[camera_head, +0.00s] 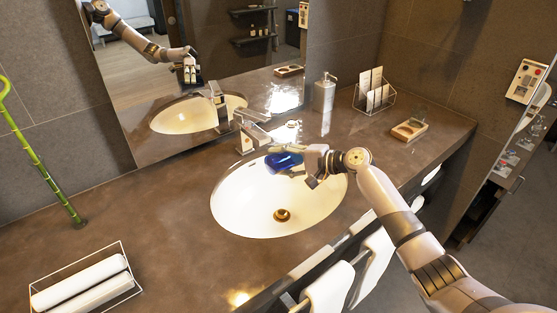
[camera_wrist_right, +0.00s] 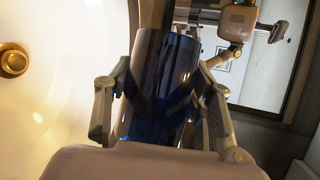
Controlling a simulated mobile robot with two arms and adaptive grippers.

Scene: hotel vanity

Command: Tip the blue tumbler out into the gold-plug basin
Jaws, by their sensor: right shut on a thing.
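The blue tumbler (camera_head: 284,161) is over the back right part of the white basin (camera_head: 235,205) in the head view. It lies tilted nearly on its side. My right gripper (camera_head: 308,166) is shut on it from the right. The right wrist view shows the blue tumbler (camera_wrist_right: 158,85) between the two fingers of my right gripper (camera_wrist_right: 155,105). The gold plug (camera_head: 282,215) sits at the basin's bottom, nearer the front than the tumbler. It also shows at the left of the wrist view (camera_wrist_right: 13,61). The tumbler's contents cannot be seen. My left gripper is not in view.
A chrome faucet (camera_head: 250,128) stands behind the basin, close to the tumbler. A soap dispenser (camera_head: 325,93), a wire rack with cards (camera_head: 372,97) and a wooden tray (camera_head: 409,130) stand at the back right. A towel basket (camera_head: 84,284) is at the front left.

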